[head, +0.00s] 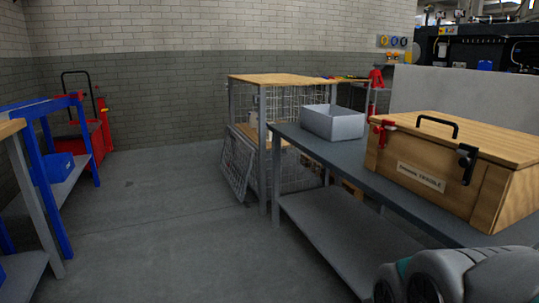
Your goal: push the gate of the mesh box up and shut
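The mesh box (300,105) stands ahead in the middle of the head view, with a wooden top and wire-mesh sides. Its gate (237,166) is a framed mesh panel low on the left side. The gate is open: it hangs down and slants outward, with its lower edge near the floor. The opening above it shows a wooden board inside. The right part of the box is partly hidden by the grey table. My gripper is not in view; only a grey and teal part of my arm shows at the bottom right.
A grey table (345,160) stands right of and in front of the box, carrying a grey bin (333,122) and a wooden crate (455,160). A blue-framed bench (88,150) and red trolley (75,143) are left. The floor (165,215) between is clear.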

